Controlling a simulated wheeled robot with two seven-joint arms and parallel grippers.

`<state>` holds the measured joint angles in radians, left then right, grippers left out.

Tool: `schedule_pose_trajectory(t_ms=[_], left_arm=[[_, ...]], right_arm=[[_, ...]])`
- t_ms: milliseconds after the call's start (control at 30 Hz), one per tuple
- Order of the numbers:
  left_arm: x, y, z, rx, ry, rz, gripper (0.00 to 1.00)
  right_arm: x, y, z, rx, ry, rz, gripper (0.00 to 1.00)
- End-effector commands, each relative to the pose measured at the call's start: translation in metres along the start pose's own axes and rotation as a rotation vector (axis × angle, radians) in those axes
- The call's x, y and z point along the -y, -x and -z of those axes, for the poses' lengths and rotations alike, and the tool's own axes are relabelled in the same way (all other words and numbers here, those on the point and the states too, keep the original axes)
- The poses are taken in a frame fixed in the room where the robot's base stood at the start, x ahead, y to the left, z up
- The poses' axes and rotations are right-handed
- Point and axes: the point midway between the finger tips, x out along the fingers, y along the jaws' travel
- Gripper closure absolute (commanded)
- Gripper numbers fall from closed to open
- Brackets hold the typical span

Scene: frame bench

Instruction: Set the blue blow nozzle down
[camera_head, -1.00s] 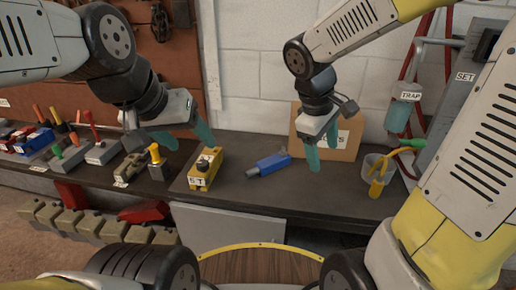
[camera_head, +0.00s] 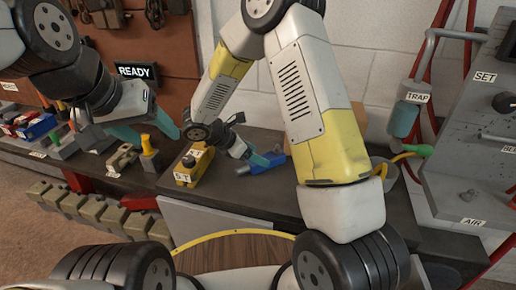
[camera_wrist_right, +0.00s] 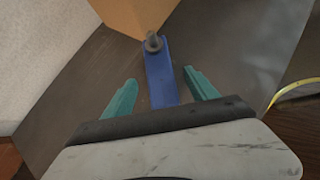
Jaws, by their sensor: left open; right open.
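The blue blow nozzle (camera_head: 268,164) lies on the dark bench, partly hidden by my right gripper (camera_head: 250,163) in the head view. In the right wrist view the nozzle (camera_wrist_right: 160,75) lies lengthwise between the two teal fingers of my right gripper (camera_wrist_right: 159,76). The fingers are open, with a visible gap on each side of it. My left gripper (camera_head: 160,138) is open and empty above the left part of the bench, near a yellow-topped tool.
A yellow block (camera_head: 190,172) stands left of the nozzle. A cardboard box (camera_wrist_right: 135,14) stands just beyond the nozzle's far end. A grey panel (camera_head: 470,150) with red hoses stands at the right. My right arm covers much of the bench's middle.

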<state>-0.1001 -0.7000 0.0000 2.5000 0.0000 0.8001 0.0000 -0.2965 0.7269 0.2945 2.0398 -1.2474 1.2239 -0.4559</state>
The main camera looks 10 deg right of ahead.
Motion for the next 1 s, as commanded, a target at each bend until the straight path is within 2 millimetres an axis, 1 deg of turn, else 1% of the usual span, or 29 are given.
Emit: schedule_pose_trajectory(t_ms=[200, 300, 400, 600, 667, 700, 767, 800, 933, 967, 1000], left_arm=[[0.000, 0.000, 0.000, 0.000, 0.000, 0.000, 0.37], [0.000, 0.000, 0.000, 0.000, 0.000, 0.000, 0.37], [0.000, 0.000, 0.000, 0.000, 0.000, 0.000, 0.37], [0.000, 0.000, 0.000, 0.000, 0.000, 0.000, 0.37], [0.000, 0.000, 0.000, 0.000, 0.000, 0.000, 0.37], [0.000, 0.000, 0.000, 0.000, 0.000, 0.000, 0.37], [0.000, 0.000, 0.000, 0.000, 0.000, 0.000, 0.37], [0.000, 0.000, 0.000, 0.000, 0.000, 0.000, 0.37], [0.000, 0.000, 0.000, 0.000, 0.000, 0.000, 0.37], [0.000, 0.000, 0.000, 0.000, 0.000, 0.000, 0.37], [0.000, 0.000, 0.000, 0.000, 0.000, 0.000, 0.37]], right_arm=[[0.000, -0.033, 0.000, -0.001, -0.001, 0.004, 0.33], [-0.001, -0.044, 0.000, -0.001, -0.001, 0.002, 0.33], [-0.001, -0.049, 0.000, -0.001, -0.002, 0.000, 0.33], [-0.001, -0.049, 0.000, -0.001, -0.003, 0.000, 0.33], [-0.001, -0.049, 0.000, -0.001, -0.003, 0.000, 0.44], [-0.001, -0.049, 0.000, -0.001, -0.003, 0.000, 0.52], [-0.001, -0.049, 0.000, -0.001, -0.003, 0.000, 0.64], [-0.001, -0.049, 0.000, -0.001, -0.003, 0.000, 0.72], [-0.001, -0.049, 0.000, -0.001, -0.003, 0.000, 0.98], [-0.001, -0.049, 0.000, -0.001, -0.003, 0.000, 1.00], [-0.001, -0.049, 0.000, -0.001, -0.003, 0.000, 1.00]])
